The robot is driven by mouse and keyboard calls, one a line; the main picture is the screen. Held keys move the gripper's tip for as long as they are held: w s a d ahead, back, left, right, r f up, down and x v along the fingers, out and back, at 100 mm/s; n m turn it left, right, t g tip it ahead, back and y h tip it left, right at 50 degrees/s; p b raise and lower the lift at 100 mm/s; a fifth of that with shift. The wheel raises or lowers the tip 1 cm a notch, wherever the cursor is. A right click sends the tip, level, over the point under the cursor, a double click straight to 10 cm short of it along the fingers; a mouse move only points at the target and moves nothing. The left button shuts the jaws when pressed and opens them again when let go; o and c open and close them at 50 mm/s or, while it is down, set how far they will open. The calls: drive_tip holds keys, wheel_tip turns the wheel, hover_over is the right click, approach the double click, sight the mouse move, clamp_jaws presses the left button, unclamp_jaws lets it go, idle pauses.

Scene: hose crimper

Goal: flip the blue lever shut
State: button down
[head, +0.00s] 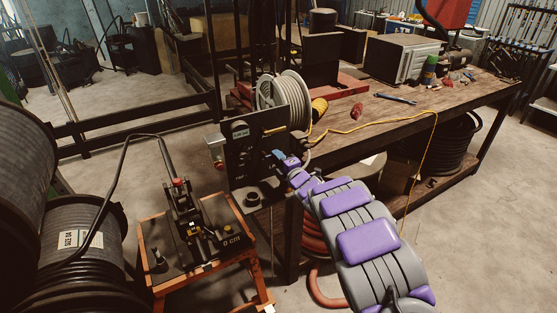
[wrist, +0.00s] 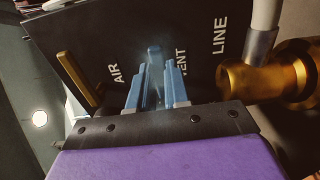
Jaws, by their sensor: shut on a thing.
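My gripper (head: 282,158) reaches the lower right part of the black panel (head: 243,170) at the end of the bench. In the wrist view, my gripper's light blue fingers (wrist: 154,82) stand close together in front of the panel, by the lettering AIR and VENT. They are shut on a blue piece between them, which appears to be the blue lever (wrist: 154,65). The fingers hide most of it, so its angle is hard to tell. A brass bar (wrist: 80,75) is left of AIR, and a brass fitting (wrist: 270,78) with a grey pipe is below LINE.
An orange cart (head: 245,243) with a black crimper (head: 185,205) stands left of my arm. Large hose reels (head: 75,240) fill the far left. The wooden bench (head: 370,118) holds a white hose spool (head: 285,100) and a wrench (head: 396,98). The floor at right is clear.

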drive_tip(key=shift+s+a+f, duration=0.1)
drive_tip(key=shift+a+f, duration=0.05)
drive_tip(key=shift+f, duration=0.2)
drive_tip(key=c, duration=1.4)
unclamp_jaws()
drive_tip(key=o, duration=0.3)
drive_tip(key=shift+r, duration=0.2)
drive_tip(key=p+v, duration=0.3)
drive_tip(key=v, duration=1.4)
drive_tip(key=shift+s, duration=0.1)
